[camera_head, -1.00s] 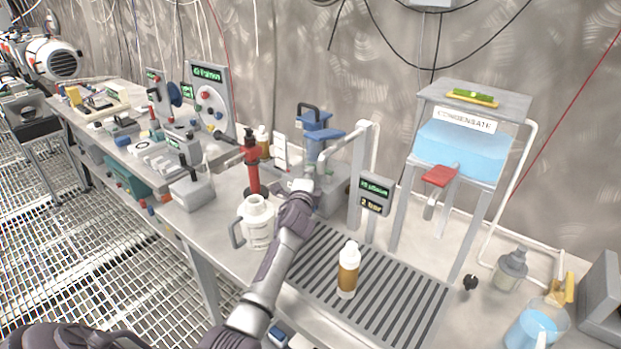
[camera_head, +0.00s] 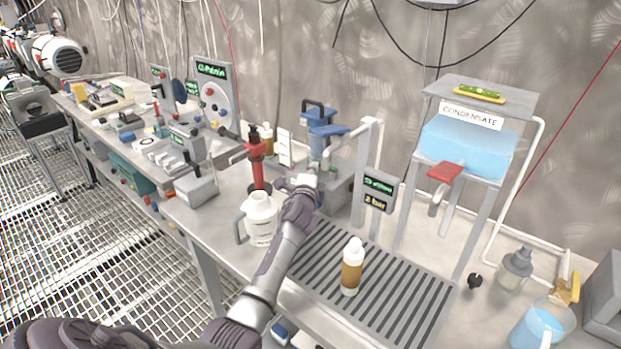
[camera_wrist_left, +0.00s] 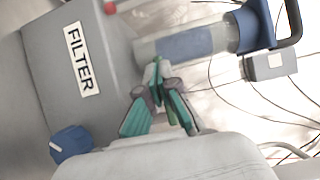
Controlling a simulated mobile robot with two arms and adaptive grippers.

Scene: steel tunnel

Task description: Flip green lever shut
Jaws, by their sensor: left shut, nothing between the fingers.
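My left gripper (camera_wrist_left: 168,100) is in the wrist view, its teal fingers shut and empty in front of the grey box marked FILTER (camera_wrist_left: 85,60). A narrow dark green piece (camera_wrist_left: 157,82) shows right at the fingertips, below a clear tube with a blue part (camera_wrist_left: 190,43). It may be the green lever; the teal fingers partly cover it, and I cannot tell whether they touch. In the head view the left gripper (camera_head: 304,184) is at the grey filter unit (camera_head: 338,188), its own wrist hiding the lever. My right gripper is not in view.
A white jug (camera_head: 260,218) and a red pump (camera_head: 255,160) stand just left of my left arm. A brown bottle (camera_head: 351,268) stands on the slatted drain (camera_head: 400,290) to its right. A display post (camera_head: 376,190) rises close right of the filter unit. A blue knob (camera_wrist_left: 71,144) shows on the box.

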